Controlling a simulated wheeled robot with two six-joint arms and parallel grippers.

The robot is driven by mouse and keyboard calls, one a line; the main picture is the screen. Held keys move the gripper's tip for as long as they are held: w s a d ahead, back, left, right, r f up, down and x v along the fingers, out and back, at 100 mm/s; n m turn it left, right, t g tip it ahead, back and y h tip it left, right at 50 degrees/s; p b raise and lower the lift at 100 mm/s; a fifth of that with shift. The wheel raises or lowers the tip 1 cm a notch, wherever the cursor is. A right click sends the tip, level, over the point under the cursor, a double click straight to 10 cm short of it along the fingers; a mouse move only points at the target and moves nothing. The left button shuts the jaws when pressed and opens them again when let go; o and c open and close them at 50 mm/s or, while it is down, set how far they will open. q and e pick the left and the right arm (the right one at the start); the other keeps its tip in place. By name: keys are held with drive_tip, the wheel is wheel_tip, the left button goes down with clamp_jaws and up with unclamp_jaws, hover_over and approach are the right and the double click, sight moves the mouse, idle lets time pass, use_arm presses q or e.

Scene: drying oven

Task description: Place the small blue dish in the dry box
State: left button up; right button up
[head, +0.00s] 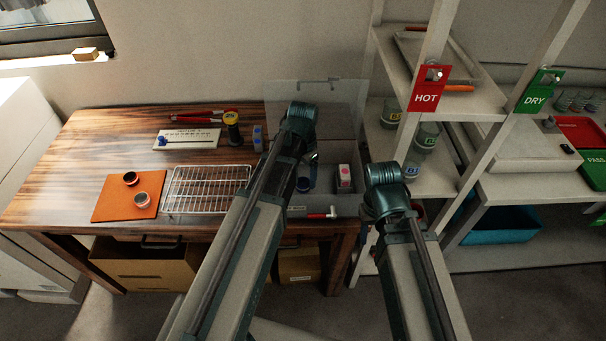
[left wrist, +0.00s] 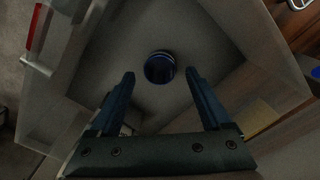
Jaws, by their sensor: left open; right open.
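The small blue dish (left wrist: 160,68) stands inside the grey dry box (head: 348,203), on its floor, in the left wrist view. In the head view the dish (head: 306,184) is partly covered by my left arm. The box's clear lid (head: 335,100) stands open at the back. My left gripper (left wrist: 158,84) is open above the box, its fingers pointing down toward the dish with a gap on either side. Nothing is held in it. My right arm is in the head view, to the right of the box, but its fingers are hidden.
A white and pink carton (head: 344,177) stands in the box. A wire rack (head: 205,190) and an orange mat (head: 112,205) with two small dishes lie on the table at left. Shelves with HOT (head: 426,97) and DRY (head: 535,98) tags stand at right.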

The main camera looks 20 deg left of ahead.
use_arm(q)
wheel_tip(320, 180, up, 9)
drive_tip(key=p, duration=0.8)
drive_tip(key=s+d+n, duration=0.1)
drive_tip(key=s+d, duration=0.4)
drive_tip(key=s, duration=0.2)
drive_tip(key=s+d+n+y, duration=0.1)
drive_tip(key=s+d, duration=0.4)
drive_tip(key=s, duration=0.3)
drive_tip(key=shift+d+r, duration=0.2)
drive_tip(key=shift+d, duration=0.15)
use_arm(e)
wheel_tip(320, 180, up, 9)
drive_tip(key=shift+r, duration=0.1)
